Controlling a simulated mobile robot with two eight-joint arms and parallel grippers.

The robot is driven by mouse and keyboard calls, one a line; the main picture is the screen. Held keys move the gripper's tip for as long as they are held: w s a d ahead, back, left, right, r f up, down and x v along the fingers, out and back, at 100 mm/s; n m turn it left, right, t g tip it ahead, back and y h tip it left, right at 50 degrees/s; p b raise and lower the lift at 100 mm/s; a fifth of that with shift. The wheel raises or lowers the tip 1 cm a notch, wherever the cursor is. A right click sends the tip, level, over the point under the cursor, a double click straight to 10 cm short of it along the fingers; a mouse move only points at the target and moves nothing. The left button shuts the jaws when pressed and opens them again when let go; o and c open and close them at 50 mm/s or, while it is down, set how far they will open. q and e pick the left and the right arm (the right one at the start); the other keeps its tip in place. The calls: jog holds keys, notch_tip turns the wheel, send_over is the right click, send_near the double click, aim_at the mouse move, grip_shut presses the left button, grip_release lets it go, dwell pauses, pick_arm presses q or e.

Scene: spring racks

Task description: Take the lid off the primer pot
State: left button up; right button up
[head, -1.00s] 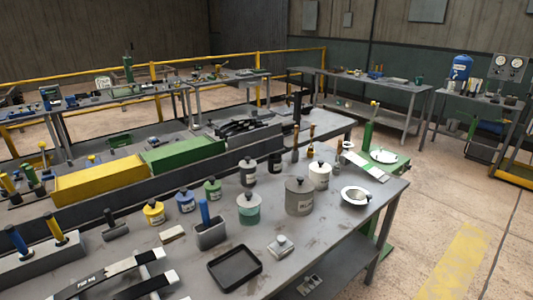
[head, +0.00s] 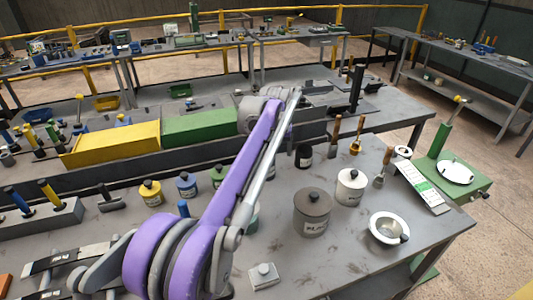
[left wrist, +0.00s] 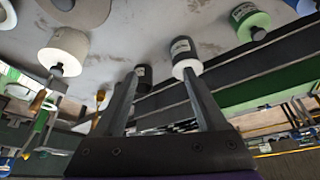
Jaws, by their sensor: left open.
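I cannot read which pot is the primer pot. Whether a finger touches a pot I cannot tell. My right gripper is not in view.
A large grey pot (head: 312,213), a white pot (head: 350,188) and a white bowl (head: 389,228) stand to the right. Yellow (head: 151,193), blue (head: 187,185) and green (head: 219,177) pots stand left. Yellow (head: 110,145) and green (head: 200,125) bins line the back.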

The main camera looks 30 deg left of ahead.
pick_arm(q)
jog(key=shift+n, duration=0.8)
jog(key=w+a+f, duration=0.2)
jog(key=w+a, duration=0.1)
jog(key=w+a+f, duration=0.2)
jog(key=w+a, duration=0.1)
jog(key=a, duration=0.1)
jog(key=w+a+f, duration=0.2)
jog(key=w+a, duration=0.2)
jog(key=shift+f+p, duration=0.2)
jog(key=shift+p, duration=0.1)
jog(key=x, duration=0.5)
jog(key=shift+w+f, duration=0.1)
jog(key=shift+f, duration=0.05)
grip_shut()
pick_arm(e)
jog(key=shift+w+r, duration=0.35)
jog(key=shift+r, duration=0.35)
